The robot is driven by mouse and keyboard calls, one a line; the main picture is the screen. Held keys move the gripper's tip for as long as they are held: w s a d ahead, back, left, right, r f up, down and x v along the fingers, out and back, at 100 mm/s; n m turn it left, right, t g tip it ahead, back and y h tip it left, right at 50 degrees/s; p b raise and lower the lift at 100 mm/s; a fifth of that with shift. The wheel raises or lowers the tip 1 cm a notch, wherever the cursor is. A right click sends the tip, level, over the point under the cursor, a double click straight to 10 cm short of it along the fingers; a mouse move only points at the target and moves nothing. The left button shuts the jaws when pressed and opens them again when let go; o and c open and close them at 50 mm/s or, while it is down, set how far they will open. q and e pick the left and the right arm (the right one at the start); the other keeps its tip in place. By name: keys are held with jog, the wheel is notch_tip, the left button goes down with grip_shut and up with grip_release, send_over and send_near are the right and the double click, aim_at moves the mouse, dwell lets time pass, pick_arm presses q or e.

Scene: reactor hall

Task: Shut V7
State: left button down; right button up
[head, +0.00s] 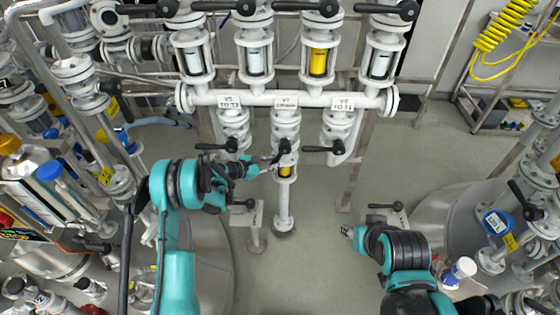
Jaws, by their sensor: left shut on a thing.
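The V7 valve (286,128) is the middle one of three under the white horizontal manifold, below a small label (287,101) that seems to read V7. Its black lever handle (285,147) points obliquely, unlike the sideways levers beside it. My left gripper (273,161) is shut on this lever, reaching in from the left; its fingers hide part of the lever. A sight glass (285,171) with yellow liquid sits just below the valve. My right gripper (347,230) is at lower right, away from the valve; its fingers are too small to read.
Neighbouring valves have black levers at left (217,146) and right (322,149). Above, a sight glass holds yellow liquid (319,62). The white manifold (260,98) spans above. Steel tanks stand at both sides; grey floor (310,265) is clear between my arms.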

pick_arm(q)
jog(key=a+r+m+y+p, duration=0.1)
jog(key=a+y, duration=0.1)
jog(key=shift+r+g+y+p, duration=0.3)
jog(key=shift+r+p, duration=0.05)
jog(key=shift+r, duration=0.05)
notch_tip(320, 180, up, 6)
jog(key=a+m+y+p, duration=0.2)
jog(key=m+y+p, duration=0.1)
jog(key=y, duration=0.5)
jog(key=shift+a+g+p, duration=0.4)
jog(key=shift+p, duration=0.3)
jog(key=shift+w+r, duration=0.1)
jog(key=c, duration=1.7)
grip_release()
jog(key=v, duration=1.2)
jog(key=shift+d, duration=0.2)
